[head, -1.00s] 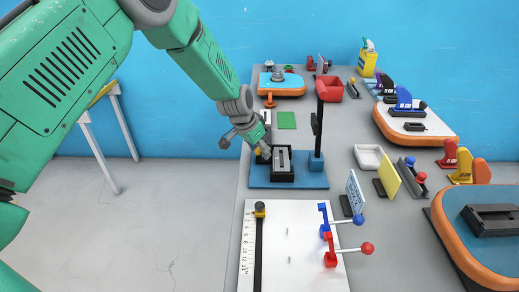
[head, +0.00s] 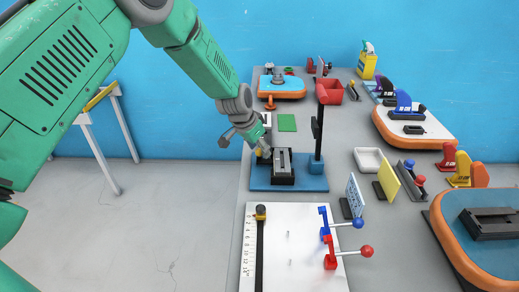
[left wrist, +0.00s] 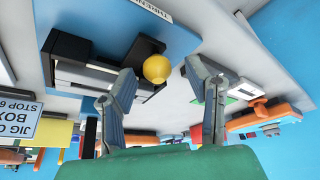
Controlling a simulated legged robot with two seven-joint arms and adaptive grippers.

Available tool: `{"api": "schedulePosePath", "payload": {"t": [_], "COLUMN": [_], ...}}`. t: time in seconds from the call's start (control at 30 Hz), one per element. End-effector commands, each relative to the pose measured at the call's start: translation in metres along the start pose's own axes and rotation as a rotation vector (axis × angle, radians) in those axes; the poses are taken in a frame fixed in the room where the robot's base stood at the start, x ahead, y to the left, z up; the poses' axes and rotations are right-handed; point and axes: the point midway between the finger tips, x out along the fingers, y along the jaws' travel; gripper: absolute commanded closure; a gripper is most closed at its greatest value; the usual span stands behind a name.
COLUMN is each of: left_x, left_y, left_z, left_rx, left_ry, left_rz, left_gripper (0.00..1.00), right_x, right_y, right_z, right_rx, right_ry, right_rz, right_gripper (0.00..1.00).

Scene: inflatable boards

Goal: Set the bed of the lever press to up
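The lever press stands on a blue base (head: 312,182), with a dark upright column and a red head (head: 329,90). Its bed is a black block with a grey slotted top (head: 284,162); it also shows in the left wrist view (left wrist: 85,72). I cannot tell the bed's height setting. A yellow ball knob (left wrist: 157,69) sits beside the bed on a dark arm. My left gripper (head: 264,153) is at the left of the bed. In the left wrist view its two fingers (left wrist: 160,75) are apart, one on each side of the knob, with gaps visible. My right gripper is not in view.
In front lies a white board (head: 288,240) with a ruler, a blue lever (head: 345,224) and a red lever (head: 350,251). Upright signs (head: 355,195) and a white tray (head: 371,160) stand to the right. A green pad (head: 287,122) lies behind the press.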

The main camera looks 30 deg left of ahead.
Motion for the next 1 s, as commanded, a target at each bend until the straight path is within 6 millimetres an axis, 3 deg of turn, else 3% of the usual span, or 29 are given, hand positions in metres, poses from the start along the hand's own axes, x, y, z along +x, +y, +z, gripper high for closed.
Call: {"api": "schedulePosePath", "payload": {"t": [0.27, 0.7, 1.0], "left_x": [-0.008, -0.095, -0.118], "left_y": [0.000, -0.001, -0.001], "left_z": [-0.001, 0.000, 0.001], "left_rx": [0.001, 0.000, -0.001], "left_ry": [0.000, 0.002, 0.000], "left_rz": [0.001, 0.001, 0.001], "left_gripper": [0.56, 0.56, 0.56], "right_x": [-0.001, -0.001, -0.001], "right_y": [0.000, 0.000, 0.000], "right_z": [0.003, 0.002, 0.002], "right_rx": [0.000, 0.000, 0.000], "right_ry": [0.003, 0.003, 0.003], "right_rz": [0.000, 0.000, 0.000], "right_gripper": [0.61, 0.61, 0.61]}}
